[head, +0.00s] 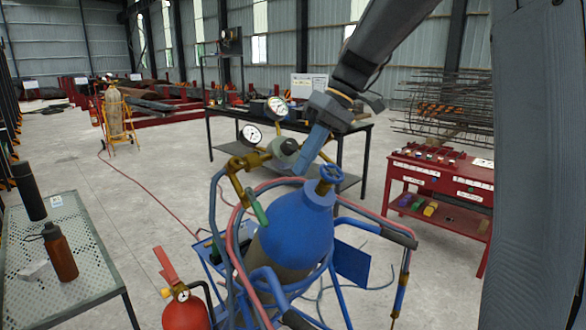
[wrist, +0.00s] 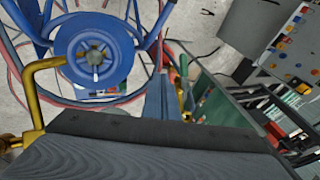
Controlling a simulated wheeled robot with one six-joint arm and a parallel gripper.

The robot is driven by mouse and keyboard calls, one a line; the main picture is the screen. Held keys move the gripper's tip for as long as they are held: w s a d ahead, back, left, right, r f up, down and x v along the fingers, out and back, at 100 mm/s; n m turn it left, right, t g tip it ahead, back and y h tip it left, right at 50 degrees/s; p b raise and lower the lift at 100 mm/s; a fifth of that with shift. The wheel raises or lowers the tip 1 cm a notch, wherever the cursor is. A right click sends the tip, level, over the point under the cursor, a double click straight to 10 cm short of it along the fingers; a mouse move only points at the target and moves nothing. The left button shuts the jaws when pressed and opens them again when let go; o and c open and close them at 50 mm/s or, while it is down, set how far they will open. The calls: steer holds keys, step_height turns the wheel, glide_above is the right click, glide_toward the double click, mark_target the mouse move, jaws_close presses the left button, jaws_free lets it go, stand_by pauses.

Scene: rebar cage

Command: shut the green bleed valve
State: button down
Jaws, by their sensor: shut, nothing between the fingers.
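The green bleed valve's handle (head: 259,212) hangs at the lower end of the brass fitting, left of the blue gas cylinder (head: 298,235). A green handle also shows in the wrist view (wrist: 183,66), just right of my fingertips. My gripper (head: 299,170) points down beside the regulator, above the cylinder's shoulder. Its blue fingers are shut and empty, and they also show in the wrist view (wrist: 160,78). In the head view the fingertips are up and right of the green handle, apart from it. I cannot tell the valve's exact setting.
The brass regulator (head: 248,162) has two round gauges and stands close to my fingers. A blue handwheel (head: 331,174) tops the cylinder. Red and blue hoses loop around it. A red extinguisher (head: 186,310) is in front, a mesh table (head: 85,270) at left, and a red cart (head: 440,178) at right.

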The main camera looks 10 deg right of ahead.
mark_target(256, 206)
steer(key=s+a+f+p, duration=0.2)
steer(key=a+f+p, duration=0.2)
steer(key=a+f, duration=0.3)
steer(key=shift+s+f, duration=0.15)
steer(key=shift+s, duration=0.05)
